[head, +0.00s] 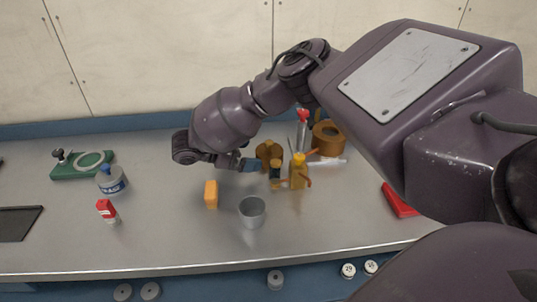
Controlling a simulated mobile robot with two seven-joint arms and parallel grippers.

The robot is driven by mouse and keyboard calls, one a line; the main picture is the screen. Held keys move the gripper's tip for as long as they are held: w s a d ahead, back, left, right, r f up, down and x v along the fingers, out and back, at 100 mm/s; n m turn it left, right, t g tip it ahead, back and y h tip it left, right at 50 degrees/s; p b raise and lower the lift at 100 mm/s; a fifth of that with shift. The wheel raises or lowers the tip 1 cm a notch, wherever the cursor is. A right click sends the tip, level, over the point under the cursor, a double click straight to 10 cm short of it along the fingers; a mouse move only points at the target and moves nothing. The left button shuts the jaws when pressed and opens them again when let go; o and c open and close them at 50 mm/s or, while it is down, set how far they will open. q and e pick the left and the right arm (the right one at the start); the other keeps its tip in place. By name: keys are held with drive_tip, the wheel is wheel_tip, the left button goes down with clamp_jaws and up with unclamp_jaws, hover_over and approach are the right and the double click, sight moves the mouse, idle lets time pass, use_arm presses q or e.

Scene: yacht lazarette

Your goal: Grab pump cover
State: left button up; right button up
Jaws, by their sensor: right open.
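My right gripper (262,167) reaches over the steel counter from the right, its jaws low at the near side of a brass-coloured round piece (268,150). This piece looks like the pump cover, though its shape is partly hidden. The jaws are open; I cannot tell whether they touch it. A larger bronze round body with a dark opening (329,138) stands to the right and may be the pump housing. A brass valve-like fitting (297,172) stands just right of the jaws. My left gripper is out of view.
A grey cup (252,211) and an orange block (211,194) stand in front. At left are a red-and-white bottle (107,210), a tin (111,181) and a green board (82,164). A red item (398,201) lies at right.

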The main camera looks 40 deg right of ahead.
sight(258, 153)
drive_tip(key=shift+s+r+b+x, duration=0.1)
drive_tip(key=shift+b+x, duration=0.05)
drive_tip(key=shift+x, duration=1)
drive_tip(key=shift+s+r+b+x, duration=0.1)
drive_tip(key=shift+s+b+x, duration=0.05)
drive_tip(key=shift+x, duration=1)
drive_tip(key=shift+c, duration=0.2)
drive_tip(key=c, duration=0.8)
